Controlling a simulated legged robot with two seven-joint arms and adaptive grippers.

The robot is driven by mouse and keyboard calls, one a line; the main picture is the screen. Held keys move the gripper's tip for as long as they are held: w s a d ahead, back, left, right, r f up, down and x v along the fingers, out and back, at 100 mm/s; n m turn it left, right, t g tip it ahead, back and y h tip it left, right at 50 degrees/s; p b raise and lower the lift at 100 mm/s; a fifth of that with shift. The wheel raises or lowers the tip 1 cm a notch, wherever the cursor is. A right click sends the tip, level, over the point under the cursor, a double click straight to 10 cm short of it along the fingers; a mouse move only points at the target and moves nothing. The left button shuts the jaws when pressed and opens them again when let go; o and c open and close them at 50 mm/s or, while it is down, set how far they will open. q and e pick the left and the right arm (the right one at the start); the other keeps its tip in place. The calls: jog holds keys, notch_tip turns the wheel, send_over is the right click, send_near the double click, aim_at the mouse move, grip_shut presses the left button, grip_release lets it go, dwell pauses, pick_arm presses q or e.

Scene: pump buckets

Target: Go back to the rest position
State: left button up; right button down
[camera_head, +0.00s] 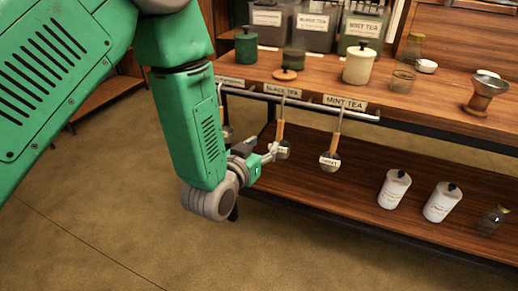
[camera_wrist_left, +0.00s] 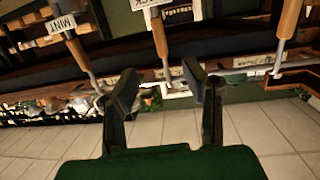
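My left gripper (camera_head: 266,157) hangs in front of the rack of the wooden counter, close to the middle scoop (camera_head: 281,133). In the left wrist view its two fingers (camera_wrist_left: 160,88) stand apart with nothing held between them. The middle scoop has a wooden handle and a metal hook, and it also shows in the left wrist view (camera_wrist_left: 160,32), beyond the fingers. I cannot tell how far apart they are. My green left arm covers the left part of the head view. My right gripper is not in view.
The mint scoop (camera_head: 335,143) hangs to the right and another scoop (camera_head: 227,132) is partly hidden at the left. Labelled tea bins, a cream canister (camera_head: 359,66) and jars stand on the counter (camera_head: 435,94). White canisters (camera_head: 394,188) stand on the lower shelf (camera_head: 330,202). Floor in front is clear.

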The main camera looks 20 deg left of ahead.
pick_arm(q)
jog(key=s+a+f+g+p, duration=0.3)
jog(key=s+f+g, duration=0.1)
jog(key=s, duration=0.7)
jog(key=s+a+f+g+y+p, duration=0.1)
jog(key=s+a+f+g+p, duration=0.2)
jog(key=s+g, duration=0.3)
jog(key=s+a+f+g+p, duration=0.3)
jog(key=s+f+g+p, duration=0.2)
jog(key=s, duration=1.1)
jog(key=shift+s+a+f+y, duration=0.15)
jog(key=shift+s+f+y, duration=0.15)
jog(key=shift+s+f, duration=0.1)
jog(key=shift+w, duration=0.1)
